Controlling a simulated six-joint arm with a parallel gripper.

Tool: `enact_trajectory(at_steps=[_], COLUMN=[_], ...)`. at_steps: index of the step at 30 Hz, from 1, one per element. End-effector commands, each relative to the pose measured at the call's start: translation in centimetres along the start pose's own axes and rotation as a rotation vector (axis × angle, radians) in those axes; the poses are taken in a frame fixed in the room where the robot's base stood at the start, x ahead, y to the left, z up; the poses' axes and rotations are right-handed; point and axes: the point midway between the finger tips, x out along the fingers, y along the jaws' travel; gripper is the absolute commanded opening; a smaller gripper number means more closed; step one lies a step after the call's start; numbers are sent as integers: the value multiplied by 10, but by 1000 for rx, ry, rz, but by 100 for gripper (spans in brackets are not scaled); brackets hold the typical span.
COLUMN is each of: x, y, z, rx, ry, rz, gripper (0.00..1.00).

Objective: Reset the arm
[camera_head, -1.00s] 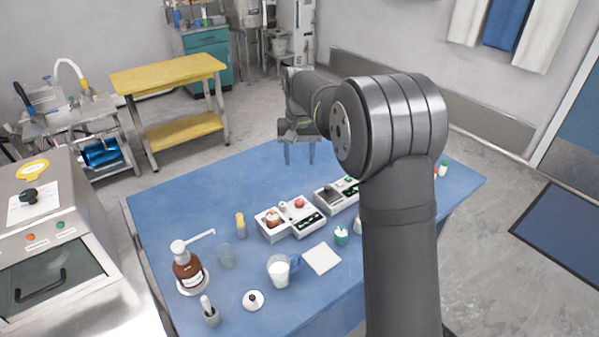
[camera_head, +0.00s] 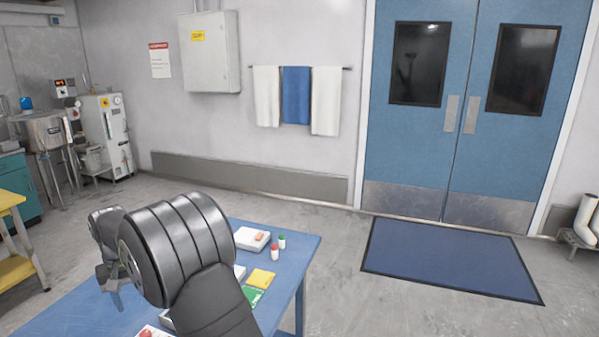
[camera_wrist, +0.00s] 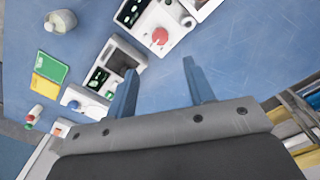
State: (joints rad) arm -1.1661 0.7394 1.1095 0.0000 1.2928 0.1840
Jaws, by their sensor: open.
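My gripper (camera_wrist: 158,95) is in the wrist view with its two blue-grey fingers apart and nothing between them. It hangs above the blue table (camera_head: 72,305), clear of the objects on it. In the head view my gripper (camera_head: 112,290) is small and partly hidden behind my own arm. A white device with a red button (camera_wrist: 160,36) lies beyond the fingertips in the wrist view. A second white device with a dark panel (camera_wrist: 112,65) lies to the left, partly covered by the left finger.
Yellow (camera_head: 261,278) and green (camera_head: 252,297) cards, a white box (camera_head: 252,239) and small bottles with red (camera_head: 275,252) and green (camera_head: 282,241) caps sit near the table's right end. A white jar (camera_wrist: 60,20) shows in the wrist view. Blue doors (camera_head: 420,110) and a floor mat (camera_head: 450,260) lie beyond.

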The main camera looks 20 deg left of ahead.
Motion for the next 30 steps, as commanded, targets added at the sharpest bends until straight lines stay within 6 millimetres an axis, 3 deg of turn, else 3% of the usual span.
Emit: enact_trajectory(at_steps=[6,15,21,30], x=[46,97,113,116], y=[0,0,0,0], z=[1,0,0,0], rx=[0,0,0,0], ry=[-4,-3,-1,0], rz=[1,0,0,0], gripper=[49,49,49,49])
